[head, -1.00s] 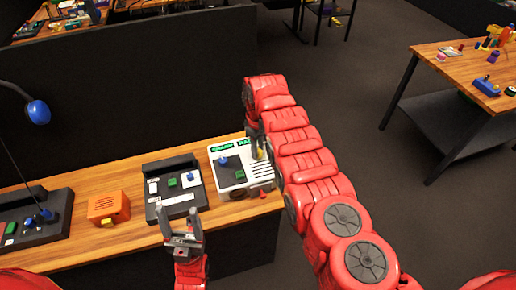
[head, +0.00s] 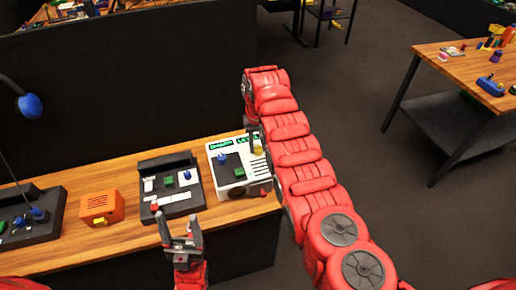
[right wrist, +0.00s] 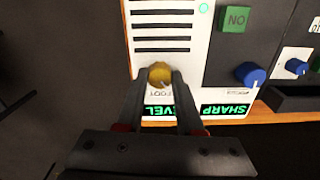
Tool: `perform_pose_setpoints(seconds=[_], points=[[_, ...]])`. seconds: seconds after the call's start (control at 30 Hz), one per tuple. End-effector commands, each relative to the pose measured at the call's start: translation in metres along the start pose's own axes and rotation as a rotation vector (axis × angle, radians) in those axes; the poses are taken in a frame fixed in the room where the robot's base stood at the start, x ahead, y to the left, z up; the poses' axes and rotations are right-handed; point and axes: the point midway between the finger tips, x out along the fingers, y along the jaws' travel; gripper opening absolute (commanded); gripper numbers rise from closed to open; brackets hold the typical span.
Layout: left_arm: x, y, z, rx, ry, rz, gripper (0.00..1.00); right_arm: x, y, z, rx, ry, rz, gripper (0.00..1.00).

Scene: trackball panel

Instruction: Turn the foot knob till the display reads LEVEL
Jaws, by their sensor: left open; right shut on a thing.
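The white panel (head: 216,167) stands at the right end of the wooden bench. The yellow foot knob (right wrist: 159,74) is on it, beside the printed word FOOT. My right gripper (right wrist: 159,80) is shut on the knob, one finger on each side. A second display (right wrist: 224,111) reads SHARP. My left gripper (head: 178,216) is open and empty in front of the bench.
Left of the white panel are a dark panel (head: 153,167), an orange box (head: 101,207) and another dark panel with a blue knob (head: 38,212). A dark partition (head: 130,90) rises behind the bench. My right arm reaches over open floor.

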Motion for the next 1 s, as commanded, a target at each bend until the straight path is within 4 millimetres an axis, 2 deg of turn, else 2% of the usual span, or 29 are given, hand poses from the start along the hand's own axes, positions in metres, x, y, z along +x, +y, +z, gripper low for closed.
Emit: perform_pose_setpoints(seconds=[0.3, 0.73, 0.77, 0.9, 1.0], points=[[-0.0080, 0.0004, 0.0013, 0.000, 0.000, 0.000, 0.66, 0.0001, -0.0001, -0.0004, 0.082, 0.001, 0.000, 0.00], [-0.0080, 0.0004, 0.0013, 0.000, 0.000, 0.000, 0.66, -0.0006, 0.0000, -0.0003, 0.089, 0.001, 0.000, 0.00], [-0.0080, 0.0004, 0.0014, 0.000, 0.000, 0.000, 0.66, -0.0006, 0.0000, -0.0003, 0.089, 0.001, 0.000, 0.40], [-0.0080, 0.0004, 0.0013, 0.000, 0.000, 0.000, 0.66, -0.0005, 0.0000, -0.0001, 0.089, 0.000, 0.000, 0.65], [-0.0080, 0.0004, 0.0014, 0.000, 0.000, 0.000, 0.66, -0.0004, 0.0000, -0.0001, 0.089, 0.000, 0.000, 0.66]])
